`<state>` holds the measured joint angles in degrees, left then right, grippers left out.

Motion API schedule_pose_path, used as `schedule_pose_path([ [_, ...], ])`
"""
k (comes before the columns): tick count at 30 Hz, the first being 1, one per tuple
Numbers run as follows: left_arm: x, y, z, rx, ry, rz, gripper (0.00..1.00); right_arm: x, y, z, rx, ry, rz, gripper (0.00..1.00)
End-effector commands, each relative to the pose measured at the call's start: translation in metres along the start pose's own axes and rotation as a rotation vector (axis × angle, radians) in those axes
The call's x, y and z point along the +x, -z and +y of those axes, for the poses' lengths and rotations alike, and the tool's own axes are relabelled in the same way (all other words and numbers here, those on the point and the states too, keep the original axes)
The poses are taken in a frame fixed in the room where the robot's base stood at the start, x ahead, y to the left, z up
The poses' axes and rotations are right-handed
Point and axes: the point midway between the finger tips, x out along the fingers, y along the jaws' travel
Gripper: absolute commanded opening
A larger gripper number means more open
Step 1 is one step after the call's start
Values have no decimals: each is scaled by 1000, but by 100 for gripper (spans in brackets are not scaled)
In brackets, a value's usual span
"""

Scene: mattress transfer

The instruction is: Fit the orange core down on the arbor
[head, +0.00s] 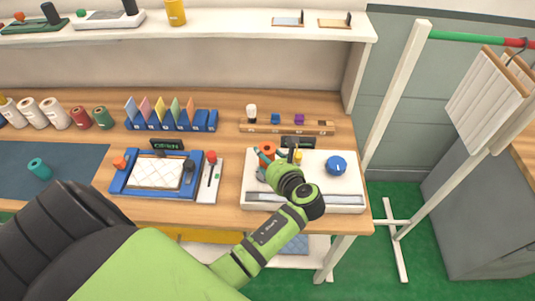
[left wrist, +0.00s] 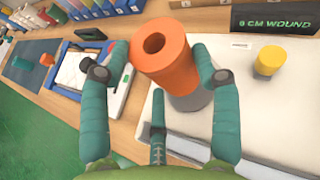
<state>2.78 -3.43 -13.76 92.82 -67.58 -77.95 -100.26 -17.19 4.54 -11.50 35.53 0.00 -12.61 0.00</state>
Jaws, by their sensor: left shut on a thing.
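The orange core (left wrist: 166,58) is a hollow cylinder between the teal fingers of my left gripper (left wrist: 162,68), which is shut on it. Its open top hole faces the left wrist camera. A grey cylinder (left wrist: 190,102), which looks like the arbor, shows just below the core on the white machine (left wrist: 262,122). I cannot tell whether the core sits around it or is above it. In the head view the core (head: 267,148) shows just beyond my left gripper (head: 267,162), over the left part of the machine (head: 312,182). My right gripper is not in view.
The machine carries a blue knob (head: 336,165) and a yellow peg (left wrist: 268,62). A blue tray (head: 128,188) lies to the left. A wooden block rack (head: 320,128) stands behind. A hanging rack (head: 398,90) is at right.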

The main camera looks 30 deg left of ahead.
Motion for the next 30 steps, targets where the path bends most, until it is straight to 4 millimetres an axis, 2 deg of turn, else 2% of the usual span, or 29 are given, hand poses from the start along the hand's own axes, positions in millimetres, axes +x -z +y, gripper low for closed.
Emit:
schedule_pose_path([
  [30,10,24,1,1,1,-1,30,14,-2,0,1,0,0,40],
])
